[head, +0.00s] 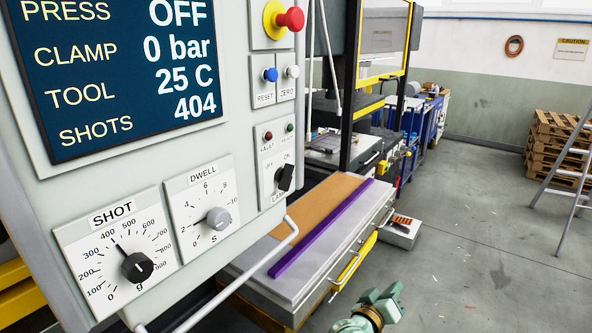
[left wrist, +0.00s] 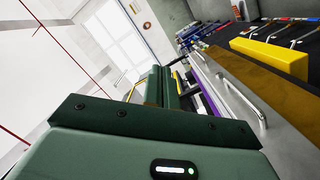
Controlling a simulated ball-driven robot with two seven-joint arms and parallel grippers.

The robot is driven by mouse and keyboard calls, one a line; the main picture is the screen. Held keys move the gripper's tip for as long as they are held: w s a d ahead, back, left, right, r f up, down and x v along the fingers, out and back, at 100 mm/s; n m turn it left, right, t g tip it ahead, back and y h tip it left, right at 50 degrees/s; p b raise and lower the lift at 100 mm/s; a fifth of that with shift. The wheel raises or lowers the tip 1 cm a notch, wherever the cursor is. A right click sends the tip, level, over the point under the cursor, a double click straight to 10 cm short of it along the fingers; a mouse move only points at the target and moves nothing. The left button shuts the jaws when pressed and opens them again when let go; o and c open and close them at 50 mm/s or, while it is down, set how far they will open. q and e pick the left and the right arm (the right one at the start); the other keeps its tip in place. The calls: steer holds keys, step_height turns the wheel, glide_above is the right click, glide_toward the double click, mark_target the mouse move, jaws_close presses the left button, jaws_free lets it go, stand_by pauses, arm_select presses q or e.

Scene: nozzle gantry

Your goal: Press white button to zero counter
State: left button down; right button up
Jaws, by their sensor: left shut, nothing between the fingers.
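The white button (head: 292,72) sits at the upper right of the grey control panel, above the label ZERO. A blue button (head: 270,75) labelled RESET is just left of it. The panel's screen (head: 130,80) reads SHOTS 404, PRESS OFF, CLAMP 0 bar and TOOL 25 C. My left gripper (head: 382,300) is low in the head view, right of and well below the white button, touching nothing. In the left wrist view its green fingers (left wrist: 162,88) are together and empty. The white button cannot be made out there. My right gripper is not in view.
A red-and-yellow knob (head: 289,19) is just above the white button. A lamp switch (head: 285,177) and a dwell dial (head: 217,218) are lower on the panel. A handle rail (head: 270,252) sticks out at its lower edge. A bench with a purple bar (head: 320,230) stands behind.

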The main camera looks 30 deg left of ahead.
arm_select(q)
step_height(320, 180, up, 38)
steer(key=w+a+n+t+y+p, duration=0.15)
steer(key=n+t+y+p, duration=0.45)
steer(key=n, duration=1.3)
steer(key=s+a+r+n+y, duration=0.2)
steer(key=r+n+y, duration=0.3)
steer(key=r+n, duration=0.15)
steer(key=s+a+r+n+y, duration=0.25)
steer(key=r+n+y, duration=0.25)
steer(key=n, duration=0.3)
steer(key=s+a+n+g+y, duration=0.1)
steer(key=a+n+g+y, duration=0.1)
steer(key=n, duration=0.7)
steer(key=s+a+f+n+g+y, duration=0.1)
steer(key=a+n+g, duration=0.3)
steer(key=n, duration=0.6)
steer(key=shift+s+f+g+y, duration=0.15)
steer(key=shift+s+g+y, duration=0.15)
steer(key=shift+g+y, duration=0.25)
steer(key=shift+s+a, duration=0.1)
steer(key=shift+a, duration=0.05)
